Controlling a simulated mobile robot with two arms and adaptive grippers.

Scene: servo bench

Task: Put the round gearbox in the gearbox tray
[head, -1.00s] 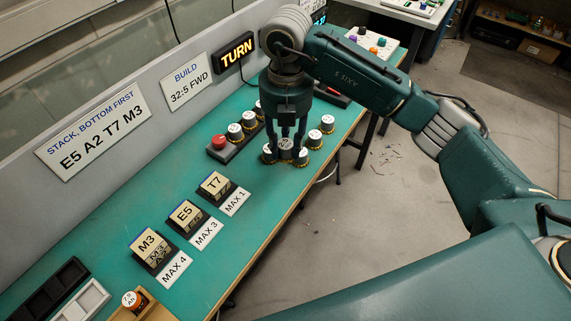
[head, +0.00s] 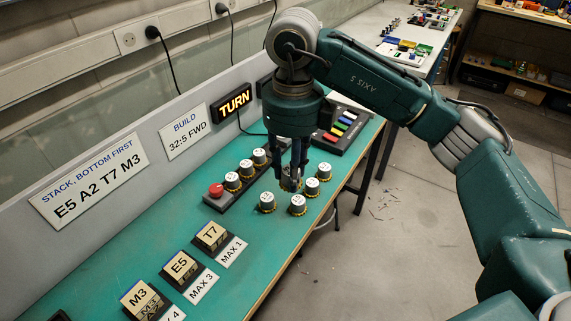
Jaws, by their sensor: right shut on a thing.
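My right gripper (head: 290,184) points straight down over the bench, its fingers shut on a small round piece (head: 290,185) that they partly hide. I cannot tell whether this piece touches the bench. Several white-topped round pieces with yellow toothed bases stand close around it, such as one at the left (head: 267,203), one in front (head: 298,206) and one at the right (head: 324,172). I cannot tell which round thing is the gearbox. No tray marked for gearboxes shows clearly. My left gripper is not in view.
A dark rack (head: 229,196) with a red button and three white-topped pieces stands left of my gripper. Behind it is a panel with coloured keys (head: 335,133). Lettered blocks (head: 180,269) stand on stands nearer. The green bench (head: 120,262) is clear along the wall.

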